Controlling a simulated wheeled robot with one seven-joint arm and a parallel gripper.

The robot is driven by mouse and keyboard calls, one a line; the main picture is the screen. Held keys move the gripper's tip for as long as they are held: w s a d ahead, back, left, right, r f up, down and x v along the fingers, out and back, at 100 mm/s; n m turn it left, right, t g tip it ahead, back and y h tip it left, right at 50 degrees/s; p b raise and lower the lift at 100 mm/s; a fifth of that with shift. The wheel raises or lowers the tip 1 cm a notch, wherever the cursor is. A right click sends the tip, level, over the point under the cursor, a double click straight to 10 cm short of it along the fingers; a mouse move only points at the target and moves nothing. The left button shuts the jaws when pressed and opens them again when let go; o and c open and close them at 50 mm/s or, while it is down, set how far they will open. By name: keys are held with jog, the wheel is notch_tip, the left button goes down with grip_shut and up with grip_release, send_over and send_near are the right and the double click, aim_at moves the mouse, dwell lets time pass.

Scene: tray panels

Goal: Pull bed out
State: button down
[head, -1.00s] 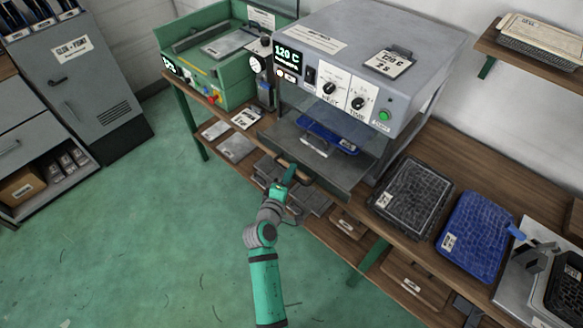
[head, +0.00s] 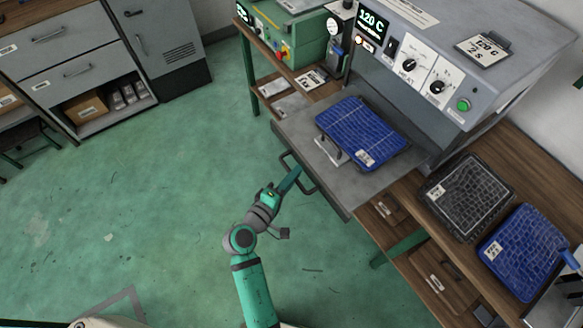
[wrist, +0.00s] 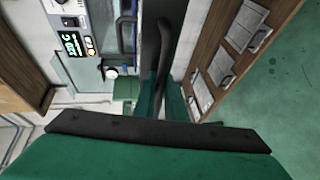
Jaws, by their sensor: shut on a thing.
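The bed (head: 288,140) is a flat grey sliding plate that sticks out from the front of the grey press (head: 440,65). A blue textured panel (head: 360,130) lies on it, with a grey metal bracket (head: 331,151) at its left side. A dark bar handle (head: 300,178) runs along the bed's front edge. My gripper (head: 294,176) is shut on this handle at the front of the bed. In the wrist view the dark handle (wrist: 163,55) runs up from between the fingers; the fingertips are partly hidden there.
A black textured panel (head: 467,195) and another blue panel (head: 525,250) lie on the wooden bench to the right. A green machine (head: 290,35) stands left of the press. Grey cabinets (head: 70,60) stand at the far left. The green floor in front of the bed is clear.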

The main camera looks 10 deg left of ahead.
jog(key=shift+s+a, duration=0.2)
jog(key=shift+s, duration=0.1)
jog(key=c, duration=1.8)
grip_release()
jog(key=v, duration=1)
jog(key=shift+s+a+r, duration=0.1)
jog(key=shift+s+a, duration=0.05)
jog(key=shift+s, duration=0.2)
